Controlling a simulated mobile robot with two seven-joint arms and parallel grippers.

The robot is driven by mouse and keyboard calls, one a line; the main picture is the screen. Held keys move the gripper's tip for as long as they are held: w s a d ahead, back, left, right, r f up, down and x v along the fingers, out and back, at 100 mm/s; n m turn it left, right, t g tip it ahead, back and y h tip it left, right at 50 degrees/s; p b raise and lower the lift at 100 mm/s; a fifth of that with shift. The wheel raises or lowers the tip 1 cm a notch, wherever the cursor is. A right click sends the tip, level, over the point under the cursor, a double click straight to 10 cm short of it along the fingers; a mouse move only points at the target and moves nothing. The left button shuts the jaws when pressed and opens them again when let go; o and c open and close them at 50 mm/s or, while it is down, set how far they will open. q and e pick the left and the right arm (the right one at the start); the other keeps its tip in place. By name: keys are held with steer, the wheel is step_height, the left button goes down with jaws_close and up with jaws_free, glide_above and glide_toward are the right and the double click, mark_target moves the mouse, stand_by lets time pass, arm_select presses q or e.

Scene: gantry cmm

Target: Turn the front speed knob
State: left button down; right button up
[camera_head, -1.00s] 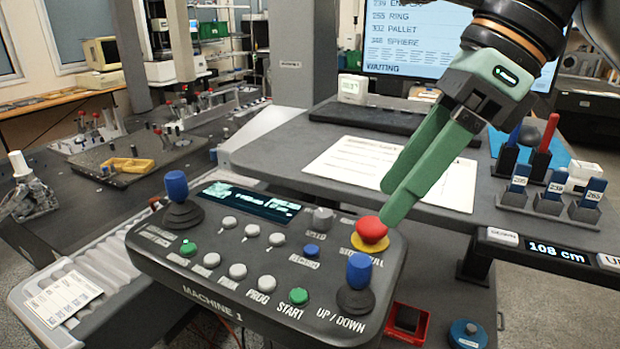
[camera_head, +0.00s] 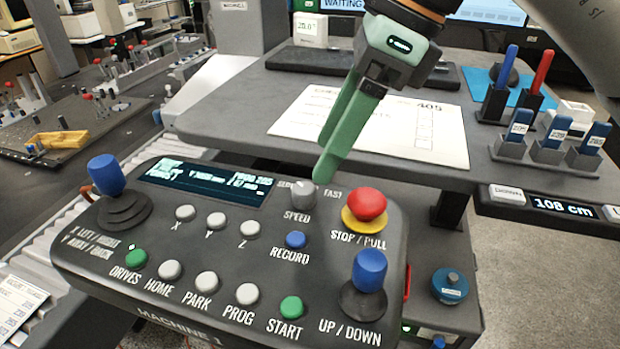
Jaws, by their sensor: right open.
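The speed knob (camera_head: 302,194) is a small grey knob on the control panel (camera_head: 150,255) marked MACHINE 1. It stands above the label SPEED, between SLOW and FAST marks, right of the lit display (camera_head: 205,182). My right gripper (camera_head: 322,165) comes down from the top with green fingers. Its fingertips are just above and slightly right of the knob. From this angle the fingers overlap each other, and I cannot tell whether they touch the knob. Nothing shows between them. My left gripper is not in view.
A red stop button (camera_head: 367,204) on a yellow base sits right of the knob. Blue joysticks stand at the panel's left (camera_head: 106,176) and right (camera_head: 369,271). Behind, a grey desk (camera_head: 225,113) holds a paper sheet (camera_head: 420,135) and blue blocks in holders.

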mark_target(306, 188)
steer(key=shift+x, duration=2.8)
steer(key=shift+r, duration=0.1)
jaws_close()
